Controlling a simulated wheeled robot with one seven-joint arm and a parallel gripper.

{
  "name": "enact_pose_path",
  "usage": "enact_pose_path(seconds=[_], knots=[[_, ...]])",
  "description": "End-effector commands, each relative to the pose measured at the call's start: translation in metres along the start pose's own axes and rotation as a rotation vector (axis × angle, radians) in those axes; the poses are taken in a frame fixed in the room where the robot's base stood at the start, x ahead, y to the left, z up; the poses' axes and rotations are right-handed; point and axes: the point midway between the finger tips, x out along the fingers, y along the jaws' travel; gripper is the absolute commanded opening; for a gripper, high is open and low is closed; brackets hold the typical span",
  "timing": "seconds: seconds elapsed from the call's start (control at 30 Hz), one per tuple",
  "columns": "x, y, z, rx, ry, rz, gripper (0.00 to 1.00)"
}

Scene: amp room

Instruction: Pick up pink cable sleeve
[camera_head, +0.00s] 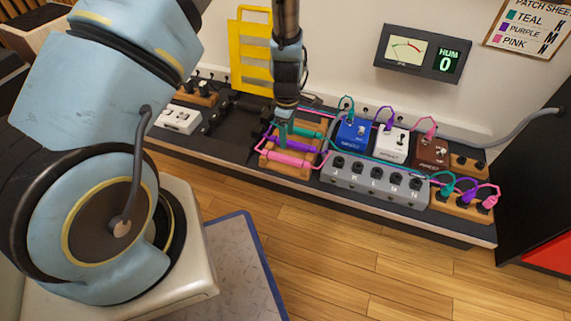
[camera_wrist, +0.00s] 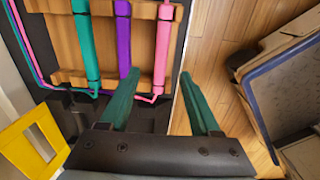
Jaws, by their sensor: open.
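The pink cable sleeve (camera_head: 283,158) lies along the front of a wooden rack (camera_head: 295,171), with purple (camera_head: 290,145) and teal (camera_head: 308,134) sleeves behind it. In the wrist view the pink sleeve (camera_wrist: 163,45) is upright in the picture, to the right of the purple one (camera_wrist: 124,40) and the teal one (camera_wrist: 84,45). My gripper (camera_wrist: 160,74) is open and empty, with green fingers. The pink sleeve's lower end shows just above the gap between the fingertips. In the head view my gripper (camera_head: 285,136) is over the rack's back part, partly hiding the sleeves.
Blue, white and brown pedals (camera_head: 392,140) and a grey jack box (camera_head: 375,183) stand right of the rack. A yellow frame (camera_head: 250,55) stands behind, left of my gripper. Cables run along the bench. Wooden floor (camera_head: 360,255) lies in front.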

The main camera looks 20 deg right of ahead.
Motion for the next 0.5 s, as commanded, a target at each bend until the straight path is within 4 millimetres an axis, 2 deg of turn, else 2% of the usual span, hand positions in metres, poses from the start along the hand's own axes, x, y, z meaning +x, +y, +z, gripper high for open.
enact_pose_path(seconds=[0.2, 0.5], knots=[[0.037, -0.001, 0.0, 0.001, -0.001, -0.002, 0.64], [0.062, -0.002, -0.002, 0.001, -0.001, -0.001, 0.64]])
